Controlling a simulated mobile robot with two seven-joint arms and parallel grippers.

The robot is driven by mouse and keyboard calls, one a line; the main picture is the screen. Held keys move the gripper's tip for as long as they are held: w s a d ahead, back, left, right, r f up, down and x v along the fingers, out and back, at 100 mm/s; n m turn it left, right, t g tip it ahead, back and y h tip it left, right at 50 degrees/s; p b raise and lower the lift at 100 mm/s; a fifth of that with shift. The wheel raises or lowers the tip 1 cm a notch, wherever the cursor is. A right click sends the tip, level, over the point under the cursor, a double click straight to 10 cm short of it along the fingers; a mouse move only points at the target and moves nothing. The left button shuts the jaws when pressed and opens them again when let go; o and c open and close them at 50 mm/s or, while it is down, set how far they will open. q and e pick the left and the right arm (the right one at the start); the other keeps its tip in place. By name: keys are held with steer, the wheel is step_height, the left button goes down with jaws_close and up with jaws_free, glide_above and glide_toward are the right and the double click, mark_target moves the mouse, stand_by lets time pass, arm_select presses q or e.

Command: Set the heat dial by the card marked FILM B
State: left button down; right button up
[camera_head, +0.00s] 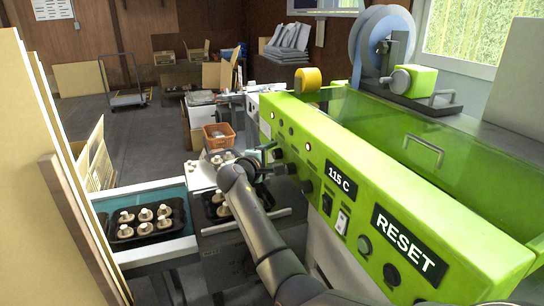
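A black knob (307,186) sits just left of the display, and another black knob (290,168) is further along the panel. My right gripper (268,158) is at the far end of the panel, close beside the knobs. Whether its fingers touch a knob, and whether they are open or shut, is too small to tell. No card marked FILM B can be read in this view. My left gripper is out of view.
A black tray of mushrooms (113,235) lies on the conveyor at left. Another tray (212,207) is partly hidden behind my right arm. A RESET label (403,238) is on the near panel. A film roll (365,45) stands on top. Tall boards (30,170) fill the left edge.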

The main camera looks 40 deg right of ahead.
jaws_close()
steer(key=shift+f, duration=0.1)
stand_by(0.5)
